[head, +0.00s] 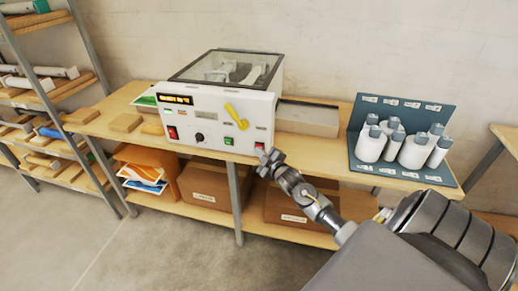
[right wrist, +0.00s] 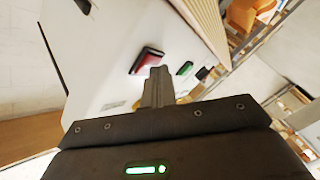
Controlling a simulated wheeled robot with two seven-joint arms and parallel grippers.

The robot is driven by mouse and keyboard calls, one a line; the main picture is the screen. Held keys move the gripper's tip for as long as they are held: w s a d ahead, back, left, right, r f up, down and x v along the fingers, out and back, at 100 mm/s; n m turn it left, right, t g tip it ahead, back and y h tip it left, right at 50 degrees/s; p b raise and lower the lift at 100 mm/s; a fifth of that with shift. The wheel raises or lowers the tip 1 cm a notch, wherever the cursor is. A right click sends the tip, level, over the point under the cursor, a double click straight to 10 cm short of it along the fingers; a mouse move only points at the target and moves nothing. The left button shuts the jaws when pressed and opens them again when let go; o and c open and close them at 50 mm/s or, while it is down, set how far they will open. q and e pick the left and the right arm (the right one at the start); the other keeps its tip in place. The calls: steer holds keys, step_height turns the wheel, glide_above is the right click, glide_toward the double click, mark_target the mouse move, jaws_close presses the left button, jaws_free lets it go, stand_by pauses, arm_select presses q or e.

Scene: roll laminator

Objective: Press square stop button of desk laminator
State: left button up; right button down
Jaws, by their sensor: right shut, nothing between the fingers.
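The white desk laminator (head: 215,110) stands on the wooden bench with its front panel facing me. The square red stop button (head: 260,147) is at the lower right of that panel. It also shows large in the right wrist view (right wrist: 146,60), with the green button (right wrist: 185,68) beside it. My right gripper (head: 268,155) is shut and empty, its tips right at the red button. In the right wrist view the fingertips (right wrist: 158,72) overlap the button's lower edge; I cannot tell whether they touch it. My left gripper is not in view.
The panel also has a red switch (head: 172,132), a black knob (head: 199,138), a green button (head: 228,141) and a yellow lever (head: 236,117). A grey rack with white rolls (head: 371,144) stands to the right. Cardboard boxes (head: 208,183) sit on the shelf below.

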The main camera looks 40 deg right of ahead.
stand_by(0.5)
steer(key=shift+s+a+p, duration=0.45)
steer(key=shift+a+p, duration=0.05)
steer(key=shift+a, duration=0.15)
steer(key=s+a+p, duration=0.1)
steer(key=a, duration=0.1)
steer(key=s+a+p, duration=0.1)
steer(key=a, duration=0.1)
steer(key=shift+s+p, duration=0.3)
steer(key=shift+s, duration=0.1)
stand_by(0.7)
